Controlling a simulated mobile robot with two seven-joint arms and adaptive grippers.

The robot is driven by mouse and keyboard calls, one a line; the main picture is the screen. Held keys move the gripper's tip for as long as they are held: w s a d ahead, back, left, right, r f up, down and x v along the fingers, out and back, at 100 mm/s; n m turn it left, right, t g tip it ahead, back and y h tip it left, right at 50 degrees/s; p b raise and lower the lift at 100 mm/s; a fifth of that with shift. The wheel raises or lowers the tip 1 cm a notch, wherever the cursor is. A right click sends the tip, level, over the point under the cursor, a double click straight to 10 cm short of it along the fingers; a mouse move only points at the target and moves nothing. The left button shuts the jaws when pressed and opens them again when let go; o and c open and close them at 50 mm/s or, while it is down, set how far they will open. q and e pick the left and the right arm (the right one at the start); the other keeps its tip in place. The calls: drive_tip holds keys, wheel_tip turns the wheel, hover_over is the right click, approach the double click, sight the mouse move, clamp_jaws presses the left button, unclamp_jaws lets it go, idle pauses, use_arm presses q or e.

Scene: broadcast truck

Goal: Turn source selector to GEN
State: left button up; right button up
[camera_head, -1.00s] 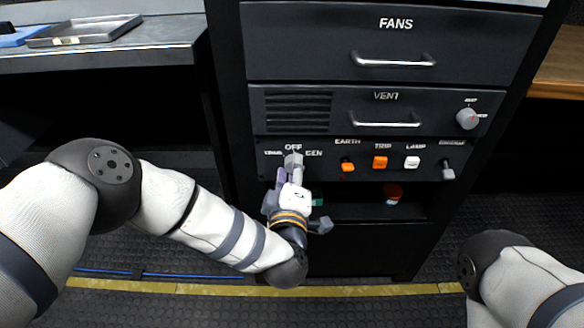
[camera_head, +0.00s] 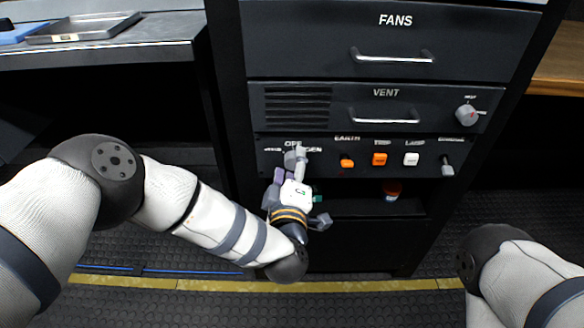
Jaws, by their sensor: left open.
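The source selector (camera_head: 292,157) is a grey knob at the left end of the black control panel, below the OFF label. The GEN label stands to its right and another label, too blurred to read, to its left. My left gripper (camera_head: 291,168) is at the selector, reaching up from below, with its fingers at the knob and open. The fingers hide much of the knob, so its exact pointing direction is hard to tell. The near finger now partly covers the start of GEN. My right gripper is out of view; only part of that arm shows at lower right.
Right of the selector are an orange EARTH switch (camera_head: 347,161), an orange TRIP button (camera_head: 379,159), a white LAMP button (camera_head: 411,159) and a grey toggle (camera_head: 447,167). The VENT drawer handle (camera_head: 384,119) juts out above. A dark shelf opening with an orange-red item (camera_head: 392,189) lies below.

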use_arm(q)
drive_tip(key=s, duration=1.2)
drive_tip(key=shift+a+r, duration=0.25)
drive_tip(key=shift+r, duration=0.2)
drive_tip(key=shift+r, duration=0.1)
